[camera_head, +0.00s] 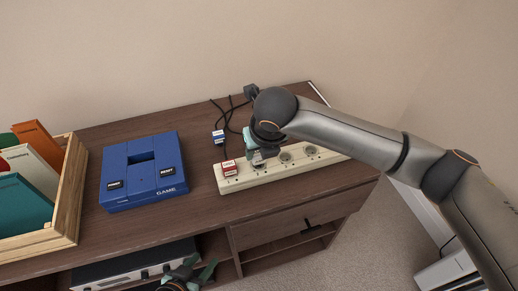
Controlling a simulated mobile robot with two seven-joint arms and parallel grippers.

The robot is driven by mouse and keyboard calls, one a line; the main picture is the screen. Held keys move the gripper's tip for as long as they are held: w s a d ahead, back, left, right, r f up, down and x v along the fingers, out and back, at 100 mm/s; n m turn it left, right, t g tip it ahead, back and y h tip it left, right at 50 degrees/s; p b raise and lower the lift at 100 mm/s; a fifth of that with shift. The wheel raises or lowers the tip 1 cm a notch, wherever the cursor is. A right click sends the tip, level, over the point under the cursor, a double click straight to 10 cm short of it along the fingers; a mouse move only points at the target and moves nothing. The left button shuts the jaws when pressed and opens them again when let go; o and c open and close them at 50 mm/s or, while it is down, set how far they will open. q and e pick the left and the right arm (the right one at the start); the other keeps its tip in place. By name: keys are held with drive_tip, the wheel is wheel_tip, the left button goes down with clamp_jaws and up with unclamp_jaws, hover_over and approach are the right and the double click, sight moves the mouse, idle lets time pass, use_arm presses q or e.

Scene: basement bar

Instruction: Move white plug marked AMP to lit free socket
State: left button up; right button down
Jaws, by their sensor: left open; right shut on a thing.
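A white power strip (240,183) lies along the front right of the dresser top. A plug with a red label (229,168) sits at its left end. Two round sockets, one in the middle (285,157) and one further right (310,150), show empty; I cannot tell which is lit. My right gripper (258,157) points down at the strip, just right of the red-labelled plug, shut on what appears to be a plug, mostly hidden. I cannot read AMP on any plug. My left gripper (190,273) is open and empty, low at the bottom edge, in front of the dresser.
A plug with a blue label (218,137) lies behind the strip, among black cables (229,112). A blue game console (143,172) stands left of the strip. A wooden crate (70,190) of sleeves is at far left. A silver device (130,268) sits on the shelf below.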

use_arm(q)
drive_tip(key=shift+r+p, duration=0.75)
drive_tip(key=shift+r, duration=0.1)
use_arm(e)
drive_tip(key=shift+f, duration=0.6)
idle(0.3)
drive_tip(key=shift+c, duration=1.9)
unclamp_jaws()
drive_tip(key=shift+r, duration=0.35)
use_arm(q)
drive_tip(key=shift+s+a+f+y+p, duration=0.2)
drive_tip(key=shift+s+a+p, duration=0.15)
drive_tip(key=shift+a, duration=0.25)
drive_tip(key=shift+s+a+f+y+p, duration=0.15)
drive_tip(key=shift+s+a+y+p, duration=0.1)
drive_tip(key=shift+a+p, duration=0.25)
use_arm(e)
drive_tip(key=v, duration=1.2)
drive_tip(key=shift+s, duration=0.15)
